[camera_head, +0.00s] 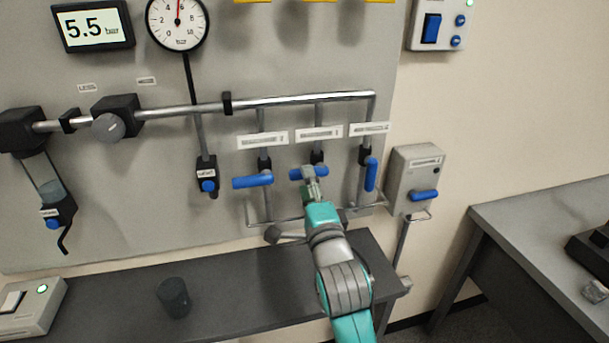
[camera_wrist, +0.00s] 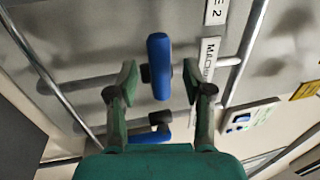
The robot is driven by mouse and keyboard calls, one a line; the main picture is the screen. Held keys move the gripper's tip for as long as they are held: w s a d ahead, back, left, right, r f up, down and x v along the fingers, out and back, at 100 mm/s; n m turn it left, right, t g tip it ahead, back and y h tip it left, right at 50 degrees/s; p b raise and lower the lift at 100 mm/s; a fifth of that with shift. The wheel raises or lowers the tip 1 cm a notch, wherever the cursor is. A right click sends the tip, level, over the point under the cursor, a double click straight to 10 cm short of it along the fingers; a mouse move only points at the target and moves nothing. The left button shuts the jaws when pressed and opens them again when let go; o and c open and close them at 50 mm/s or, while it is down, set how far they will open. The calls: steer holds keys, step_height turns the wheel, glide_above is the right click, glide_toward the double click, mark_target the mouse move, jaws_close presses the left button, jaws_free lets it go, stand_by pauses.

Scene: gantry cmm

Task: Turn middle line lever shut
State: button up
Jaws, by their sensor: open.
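The middle line lever (camera_head: 296,174) is a blue handle on the middle drop pipe, lying about crosswise to it. My gripper (camera_head: 312,182) is in front of it and hides part of it. In the wrist view the blue middle lever (camera_wrist: 159,65) shows between the two open fingers of my gripper (camera_wrist: 158,82), with a gap on each side. No contact shows. The left line lever (camera_head: 252,181) lies crosswise to its pipe. The right line lever (camera_head: 371,174) points along its pipe, and it shows lower in the wrist view (camera_wrist: 150,137).
A grey valve box (camera_head: 416,180) with a blue handle is on the wall to the right. A dark shelf (camera_head: 235,312) with a black cup (camera_head: 173,297) is below the panel. A lower pipe (camera_head: 350,207) runs under the levers. A gauge (camera_head: 178,22) and a 5.5 bar display (camera_head: 93,27) are upper left.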

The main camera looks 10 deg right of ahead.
steer(key=s+f, duration=0.1)
steer(key=s, duration=0.7)
steer(key=shift+s+f, duration=0.2)
steer(key=shift+f, duration=0.1)
steer(key=s+d+f+n+g, duration=0.25)
steer(key=s+f+n, duration=0.65)
steer(key=s+f, duration=1)
steer(key=s+d+f+n+g, duration=0.1)
steer(key=s+n, duration=0.3)
steer(key=s, duration=0.7)
steer(key=s+f+n+g, duration=0.2)
steer(key=s+f+n, duration=0.2)
steer(key=s, duration=0.8)
steer(key=shift+d+n, duration=0.35)
steer(key=shift+n, duration=0.25)
